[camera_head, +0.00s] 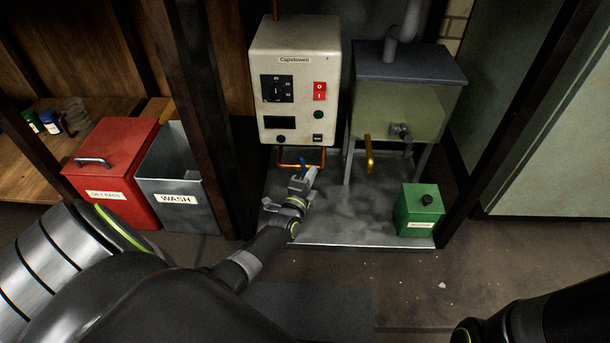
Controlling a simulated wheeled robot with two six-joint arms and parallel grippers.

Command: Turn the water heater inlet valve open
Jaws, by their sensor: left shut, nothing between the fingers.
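The water heater (296,85) is a cream box with a dial, a red switch and a dark display. A copper pipe (290,163) loops below its underside. A small blue valve handle (303,165) shows on the pipework under the heater. My left gripper (312,174) is shut and empty, its fingertips right at the blue handle. Whether they touch it I cannot tell, and the gripper hides part of the valve. The right arm shows only as a dark link at the bottom right; its gripper is out of view.
A green box (420,210) sits on the metal tray (350,240). A red bin (112,165) and a grey WASH bin (172,185) stand left, beside a dark post (207,120).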

